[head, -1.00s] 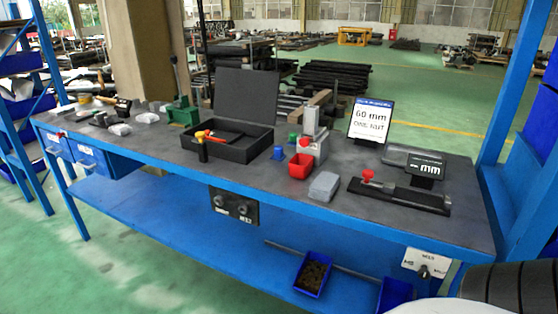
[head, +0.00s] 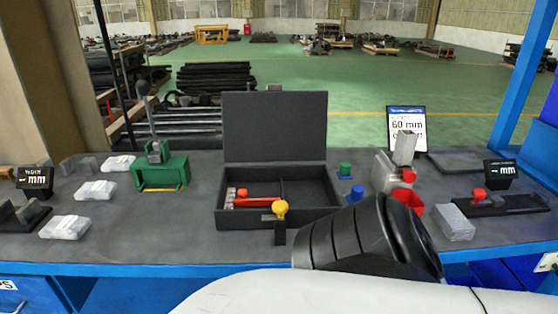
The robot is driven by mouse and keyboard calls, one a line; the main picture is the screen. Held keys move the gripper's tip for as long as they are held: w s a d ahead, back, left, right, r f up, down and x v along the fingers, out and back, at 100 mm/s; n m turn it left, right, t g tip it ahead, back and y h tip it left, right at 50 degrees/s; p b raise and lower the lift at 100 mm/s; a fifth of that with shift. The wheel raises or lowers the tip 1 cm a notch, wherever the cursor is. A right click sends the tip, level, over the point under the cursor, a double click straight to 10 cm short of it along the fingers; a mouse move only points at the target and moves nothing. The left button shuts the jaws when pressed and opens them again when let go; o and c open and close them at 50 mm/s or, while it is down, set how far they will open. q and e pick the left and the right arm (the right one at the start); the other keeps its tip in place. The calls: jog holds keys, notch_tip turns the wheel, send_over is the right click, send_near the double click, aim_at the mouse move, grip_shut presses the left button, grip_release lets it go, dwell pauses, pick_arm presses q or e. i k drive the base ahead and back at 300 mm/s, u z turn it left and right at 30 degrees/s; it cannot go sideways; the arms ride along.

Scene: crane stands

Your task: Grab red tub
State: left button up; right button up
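The red tub (head: 411,201) stands on the grey bench top in the right half of the head view, in front of a grey device with an upright block (head: 404,148). A black ribbed part of my own arm hides the tub's lower left side. I cannot see into the tub well enough to tell its contents. Neither of my grippers shows in this view.
An open black case (head: 318,220) holding a red-handled tool (head: 258,202) sits left of the tub. Blue (head: 355,194) and green (head: 345,171) pieces stand between them. A green press (head: 160,172) stands farther left.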

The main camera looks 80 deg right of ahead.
aim_at(409, 198)
jog(key=i, duration=0.3)
jog(key=z, duration=3.25)
